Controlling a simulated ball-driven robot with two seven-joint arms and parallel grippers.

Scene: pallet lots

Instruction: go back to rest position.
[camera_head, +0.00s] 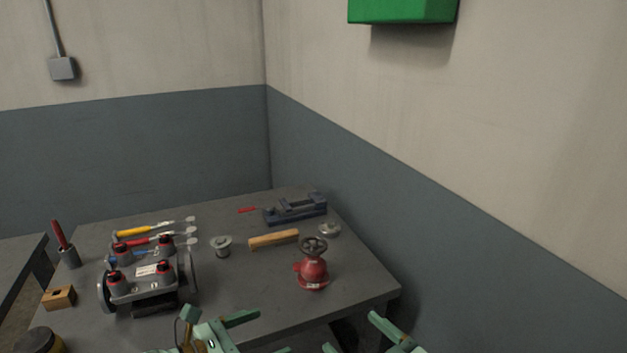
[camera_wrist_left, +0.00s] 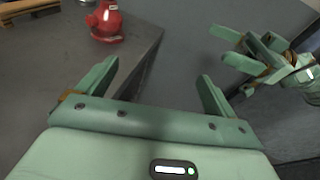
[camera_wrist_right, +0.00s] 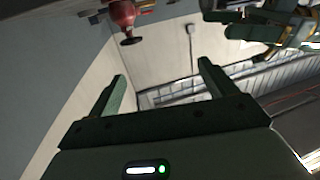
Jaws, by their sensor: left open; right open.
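My right gripper (camera_head: 349,331) shows at the bottom edge of the head view, just off the table's near right edge. Its jaws are apart and empty in the right wrist view (camera_wrist_right: 161,68). My left gripper (camera_wrist_left: 159,68) is open and empty in the left wrist view, with bare floor and the table edge beyond its fingers. In the head view the left gripper is partly cut off at the bottom, left of the right one. The right gripper also shows at the right of the left wrist view (camera_wrist_left: 250,50), apart from the left.
The grey table (camera_head: 240,290) bears a red valve (camera_head: 313,270) near its right edge, a wooden-handled bar (camera_head: 273,239), a blue vise (camera_head: 295,209), a metal fixture (camera_head: 148,282) and several brushes. Walls close off the back and right. A green box (camera_head: 402,10) hangs on the right wall.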

